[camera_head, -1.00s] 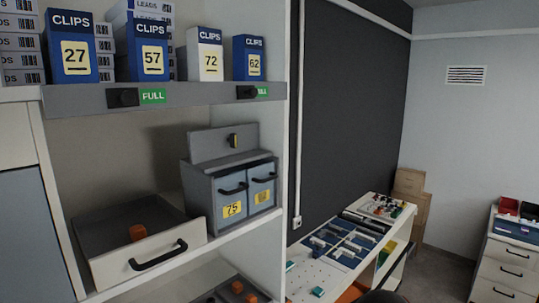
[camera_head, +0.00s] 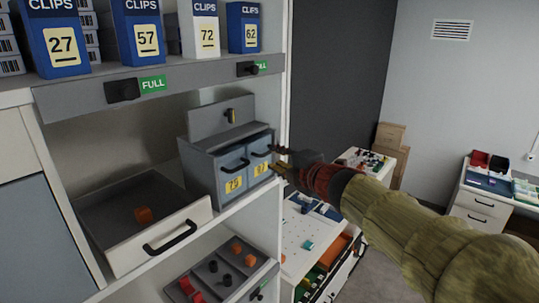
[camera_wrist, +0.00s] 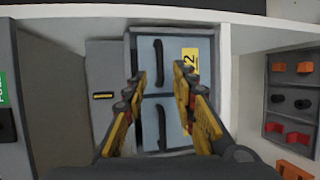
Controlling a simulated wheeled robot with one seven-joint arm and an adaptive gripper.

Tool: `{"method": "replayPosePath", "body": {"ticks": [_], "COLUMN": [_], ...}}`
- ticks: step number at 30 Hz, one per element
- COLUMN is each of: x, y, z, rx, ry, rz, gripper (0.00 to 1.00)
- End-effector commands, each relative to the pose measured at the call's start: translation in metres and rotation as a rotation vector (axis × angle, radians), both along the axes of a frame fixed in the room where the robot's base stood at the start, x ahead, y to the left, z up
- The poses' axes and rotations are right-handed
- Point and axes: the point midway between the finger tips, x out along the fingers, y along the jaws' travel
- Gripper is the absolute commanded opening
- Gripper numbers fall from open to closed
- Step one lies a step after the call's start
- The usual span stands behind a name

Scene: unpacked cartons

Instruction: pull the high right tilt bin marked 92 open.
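The grey two-bin unit (camera_head: 198,150) stands on the shelf. Its right tilt bin (camera_head: 260,158) has a black handle and a yellow label, hard to read in the head view. In the wrist view, turned sideways, this bin (camera_wrist: 180,50) is the upper one; its label (camera_wrist: 190,62) shows a 2, partly covered by a finger. The bin looks closed. My gripper (camera_head: 276,159) is at the unit's right front. In the wrist view my gripper (camera_wrist: 159,75) is open, its yellow fingers either side of the upper bin's handle (camera_wrist: 159,62). Contact cannot be told.
The left bin (camera_head: 231,173), marked 75, sits beside it. An open drawer (camera_head: 185,222) juts out at left. A tray (camera_head: 225,265) of small parts lies below. The shelf's right upright (camera_head: 284,90) is close to my gripper. Clips boxes (camera_head: 143,45) stand above.

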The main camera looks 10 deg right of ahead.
Motion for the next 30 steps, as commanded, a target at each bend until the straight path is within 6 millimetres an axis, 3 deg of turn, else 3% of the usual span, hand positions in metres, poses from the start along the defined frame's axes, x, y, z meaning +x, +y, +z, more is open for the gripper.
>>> {"method": "replayPosePath", "body": {"ticks": [6,12,21,30], "x": [0.033,0.049,0.051,0.051], "y": [0.008,0.011,0.011,0.011], "z": [-0.008,-0.011,-0.011,-0.011], "rx": [0.003,0.002,0.002,0.002], "ry": [0.002,0.001,0.001,0.001], "rz": [-0.001,-0.003,-0.004,-0.004], "gripper": [0.27,0.27,0.27,0.11]}}
